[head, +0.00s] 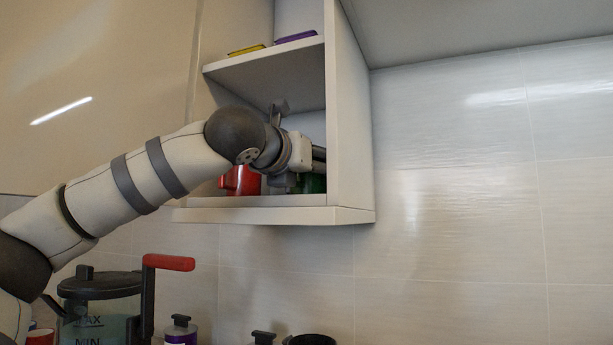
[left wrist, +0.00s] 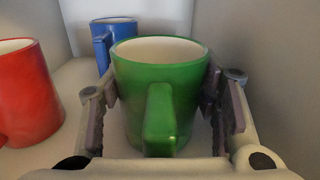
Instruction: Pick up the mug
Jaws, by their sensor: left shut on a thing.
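A green mug (left wrist: 185,88) stands upright in the middle of the left wrist view, its handle toward the camera. My left gripper (left wrist: 165,105) has one finger on each side of it and is shut on it. In the head view my left gripper (head: 300,155) reaches into the lower compartment of the open cabinet, and only a small part of the green mug (head: 313,184) shows behind it. I cannot tell whether the mug's base touches the shelf. My right gripper is not in view.
A red mug (left wrist: 25,95) stands left of the green one, and a blue mug (left wrist: 112,36) stands behind it. The cabinet's side wall (head: 348,120) is close on the right, with the upper shelf (head: 270,75) above. A lidded jug (head: 100,290) stands below.

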